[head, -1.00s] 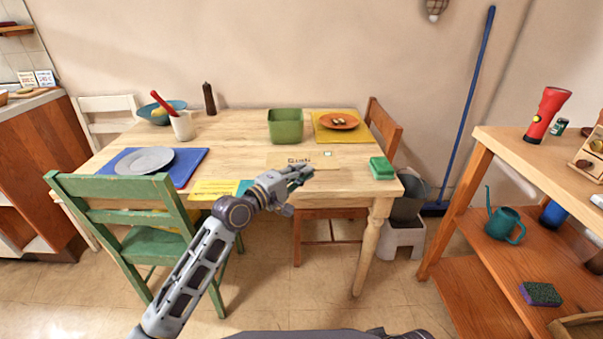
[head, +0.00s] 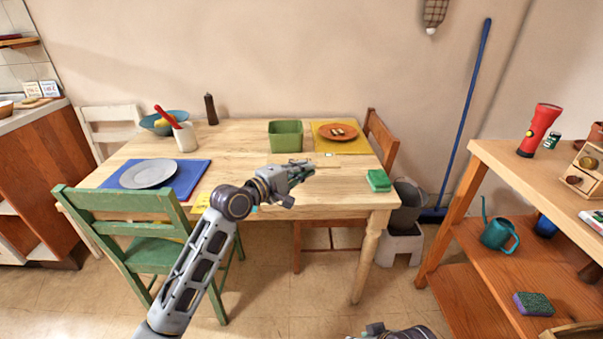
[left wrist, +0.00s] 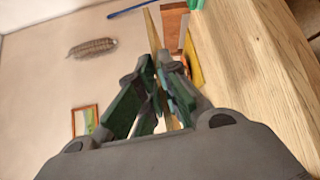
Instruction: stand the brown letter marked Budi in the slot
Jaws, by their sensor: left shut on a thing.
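My left gripper (head: 301,171) is shut over the front half of the table. It holds a thin brown letter, which shows in the head view as a narrow tan edge (head: 326,167) to the right of the fingertips. In the left wrist view the letter (left wrist: 152,32) stands up edge-on from between the fingers (left wrist: 160,95). Its marking cannot be read from this side. I cannot make out a slot in these views.
A green bin (head: 285,134), a yellow mat (head: 345,146) with an orange plate, and a green sponge (head: 379,180) are on the table (head: 240,150). A blue mat (head: 190,180) with a grey plate is left. A green chair (head: 120,215) stands in front. Shelves (head: 500,170) are right.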

